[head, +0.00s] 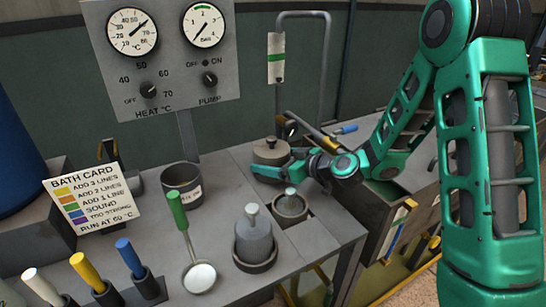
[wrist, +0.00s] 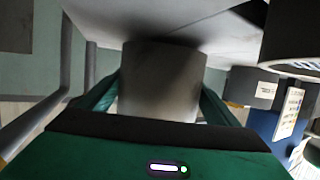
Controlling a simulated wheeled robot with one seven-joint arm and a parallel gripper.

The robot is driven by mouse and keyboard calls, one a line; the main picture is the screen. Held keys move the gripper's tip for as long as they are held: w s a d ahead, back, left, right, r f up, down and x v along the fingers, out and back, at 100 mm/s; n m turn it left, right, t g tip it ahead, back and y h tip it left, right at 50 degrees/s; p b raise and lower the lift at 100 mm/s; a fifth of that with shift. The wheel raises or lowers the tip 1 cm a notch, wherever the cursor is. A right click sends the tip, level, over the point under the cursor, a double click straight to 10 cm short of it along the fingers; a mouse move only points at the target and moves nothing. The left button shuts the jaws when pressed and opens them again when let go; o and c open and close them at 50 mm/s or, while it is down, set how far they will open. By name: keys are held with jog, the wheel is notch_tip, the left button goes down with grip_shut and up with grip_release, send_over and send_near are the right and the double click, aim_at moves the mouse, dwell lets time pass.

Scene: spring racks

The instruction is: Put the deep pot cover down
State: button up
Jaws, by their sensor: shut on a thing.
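My gripper (head: 274,165) is at the back of the bench, shut on a grey round cover (head: 270,151) with a small knob on top. One green finger crosses the front of it. In the wrist view the held grey body (wrist: 160,75) fills the space between the fingers, close to a grey surface. It looks upright; its bottom edge is hidden, so I cannot tell whether it touches the bench.
A knobbed grey cover (head: 290,206) sits in a square bench opening, and a taller one (head: 254,240) stands in a ring in front. An open pot (head: 183,185), a green-handled ladle (head: 180,215) and a bath card (head: 92,203) are to the left. A bent pipe (head: 325,60) rises behind.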

jog(key=shift+f, duration=0.55)
dwell(0.5)
jog(key=o, duration=1.3)
jog(key=shift+o, duration=0.2)
